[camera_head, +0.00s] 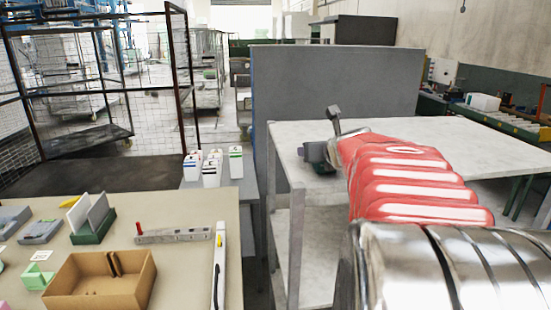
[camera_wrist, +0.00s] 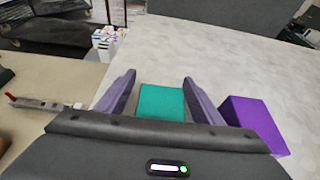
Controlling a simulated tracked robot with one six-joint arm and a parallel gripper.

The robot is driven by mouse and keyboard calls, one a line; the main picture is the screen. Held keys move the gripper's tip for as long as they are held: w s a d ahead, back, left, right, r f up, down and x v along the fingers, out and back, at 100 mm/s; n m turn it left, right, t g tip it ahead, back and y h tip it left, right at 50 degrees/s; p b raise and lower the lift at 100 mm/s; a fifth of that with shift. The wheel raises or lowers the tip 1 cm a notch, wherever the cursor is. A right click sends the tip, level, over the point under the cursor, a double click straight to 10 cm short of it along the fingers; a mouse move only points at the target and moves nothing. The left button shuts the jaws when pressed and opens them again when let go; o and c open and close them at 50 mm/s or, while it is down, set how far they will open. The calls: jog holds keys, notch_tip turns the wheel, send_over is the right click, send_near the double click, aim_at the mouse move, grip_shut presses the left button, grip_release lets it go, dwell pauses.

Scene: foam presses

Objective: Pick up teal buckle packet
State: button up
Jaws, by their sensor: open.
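The teal buckle packet (camera_wrist: 161,102) shows in the wrist view as a flat-looking teal block on the pale grey tabletop (camera_wrist: 200,55). It lies between the two purple fingers of my gripper (camera_wrist: 158,90), which are spread open on either side of it. A gap shows between the packet and each finger; the packet's near edge is hidden by my gripper's dark body. In the head view my gripper (camera_head: 318,150) is over the left part of the grey table (camera_head: 430,135), and my red arm hides the area around it, so the packet does not show there.
A purple block (camera_wrist: 252,122) stands just right of my right finger in the wrist view. A beige bench (camera_head: 190,270) at left holds a cardboard box (camera_head: 100,282) and tools. A grey panel (camera_head: 340,85) rises behind the table. Tabletop beyond my gripper is clear.

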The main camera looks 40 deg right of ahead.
jog(key=shift+c, duration=0.2)
jog(key=c, duration=1.2)
jog(key=shift+r, duration=0.15)
jog(key=shift+r, duration=4.9)
